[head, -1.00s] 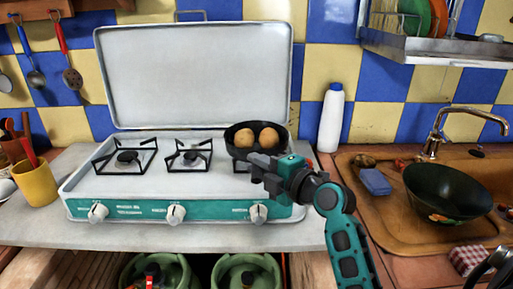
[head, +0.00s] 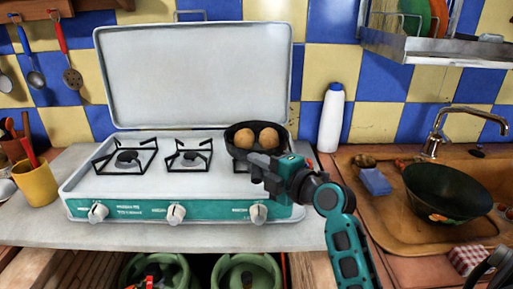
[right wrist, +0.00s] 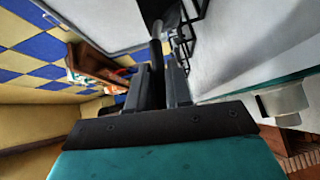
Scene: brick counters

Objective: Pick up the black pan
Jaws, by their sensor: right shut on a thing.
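The black pan (head: 233,138) holds two round brown things (head: 256,138) and is at the right burner of the white and teal stove (head: 185,212). I cannot tell whether it rests on the burner or is slightly raised. My right gripper (head: 257,166) is in front of the pan, at the stove's right side. In the right wrist view its fingers (right wrist: 165,90) are shut on the pan's dark handle (right wrist: 156,50). The gripper hides the handle in the head view. My left gripper is not in view.
The stove's raised lid (head: 195,75) stands behind the burners. A white bottle (head: 331,118) stands right of the stove, near the pan. A sink with a dark bowl (head: 447,192) is at the right. A yellow cup (head: 36,184) stands at the left.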

